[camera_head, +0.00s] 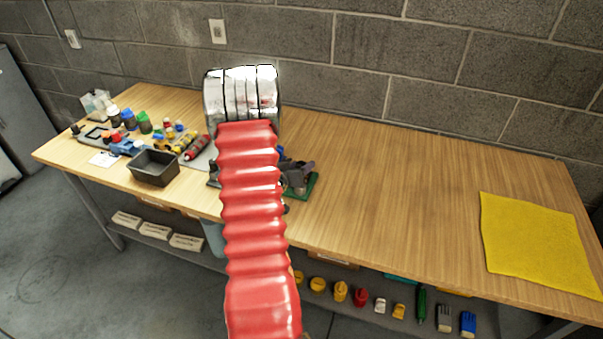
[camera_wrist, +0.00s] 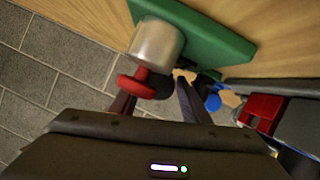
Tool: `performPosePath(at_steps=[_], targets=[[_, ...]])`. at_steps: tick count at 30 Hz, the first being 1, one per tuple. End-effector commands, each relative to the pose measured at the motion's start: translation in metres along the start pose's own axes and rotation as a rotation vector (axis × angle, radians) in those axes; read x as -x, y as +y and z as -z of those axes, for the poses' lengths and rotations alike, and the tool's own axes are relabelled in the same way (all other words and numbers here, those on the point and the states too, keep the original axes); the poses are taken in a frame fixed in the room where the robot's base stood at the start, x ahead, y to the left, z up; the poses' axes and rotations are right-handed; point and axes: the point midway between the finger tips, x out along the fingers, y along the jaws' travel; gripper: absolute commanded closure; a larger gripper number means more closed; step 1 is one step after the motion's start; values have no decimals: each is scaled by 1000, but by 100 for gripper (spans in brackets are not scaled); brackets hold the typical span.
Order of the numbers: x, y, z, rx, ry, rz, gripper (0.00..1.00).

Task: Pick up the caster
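In the wrist view, two dark fingers of my gripper (camera_wrist: 158,100) stand apart, with a gap between them. A silver cylinder with a red disc-shaped end (camera_wrist: 155,45) is just beyond the left finger, beside a green board (camera_wrist: 215,40). A small black part shows behind the red end, between the fingertips; what it belongs to is unclear. In the head view, a dark grey object, possibly the caster (camera_head: 299,172), is on the green board (camera_head: 313,187), partly hidden by my arm. I cannot clearly pick out the caster in the wrist view.
A black bin (camera_head: 154,168), bottles and small tools crowd the bench's left side. A yellow cloth (camera_head: 538,243) lies at the right. The wooden bench top (camera_head: 400,185) between the green board and cloth is clear. A block wall stands behind the bench.

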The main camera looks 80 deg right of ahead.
Motion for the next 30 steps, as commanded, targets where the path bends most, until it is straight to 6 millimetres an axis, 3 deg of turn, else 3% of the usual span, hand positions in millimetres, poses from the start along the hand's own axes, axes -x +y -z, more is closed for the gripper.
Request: performPosePath(at_steps=[17, 30], targets=[[0, 0, 0, 0, 0, 0, 98], [4, 5, 10, -3, 2, -3, 100]])
